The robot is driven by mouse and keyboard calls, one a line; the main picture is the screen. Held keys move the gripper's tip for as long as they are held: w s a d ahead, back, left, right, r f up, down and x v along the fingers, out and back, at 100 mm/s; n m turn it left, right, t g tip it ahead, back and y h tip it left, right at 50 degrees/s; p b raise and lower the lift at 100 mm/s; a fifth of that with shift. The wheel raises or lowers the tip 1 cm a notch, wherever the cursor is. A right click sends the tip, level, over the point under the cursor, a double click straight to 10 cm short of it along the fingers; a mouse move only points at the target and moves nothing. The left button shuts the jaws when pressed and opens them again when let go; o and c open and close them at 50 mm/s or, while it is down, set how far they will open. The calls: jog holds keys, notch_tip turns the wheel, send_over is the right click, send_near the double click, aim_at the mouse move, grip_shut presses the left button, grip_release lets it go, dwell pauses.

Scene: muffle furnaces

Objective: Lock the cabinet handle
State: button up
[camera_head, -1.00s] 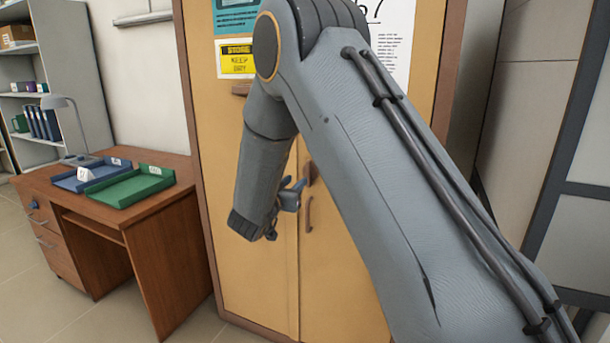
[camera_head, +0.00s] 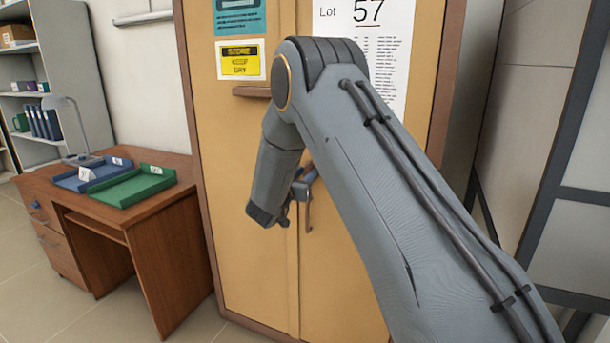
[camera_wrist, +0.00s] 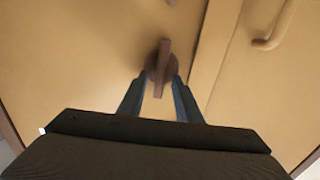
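The tan cabinet (camera_head: 250,150) stands upright in front of me with its doors shut. Its brown lever handle (camera_wrist: 164,55) on a round base shows in the wrist view, the lever nearly upright in that picture. My gripper (camera_wrist: 162,78) has its two fingers on either side of the lever's lower part, with a visible gap between them. Whether either finger touches the lever or base, I cannot tell. In the head view my gripper (camera_head: 303,188) is at the cabinet front by the door seam and hides the lever handle.
A curved pull handle (camera_wrist: 268,32) is on the neighbouring door, right of the seam. A small brown ledge (camera_head: 251,92) sticks out higher up. A desk (camera_head: 160,215) with blue and green trays stands left of the cabinet. Floor is clear between.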

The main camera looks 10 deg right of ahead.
jog(key=shift+c, duration=0.4)
grip_shut()
jog(key=shift+n, duration=0.3)
jog(key=n, duration=0.1)
jog(key=n+p, duration=0.1)
jog(key=shift+w+a+n, duration=0.1)
jog(key=shift+a+n, duration=0.1)
jog(key=shift+n, duration=0.2)
jog(key=n+p, duration=0.1)
jog(key=n, duration=0.3)
jog(key=f+n+p, duration=0.1)
jog(key=n, duration=0.4)
jog(key=n+p, duration=0.1)
jog(key=n, duration=0.4)
jog(key=shift+w+a+f, duration=0.2)
jog(key=shift+w+a, duration=0.15)
jog(key=shift+a, duration=0.05)
jog(key=shift+n, duration=0.4)
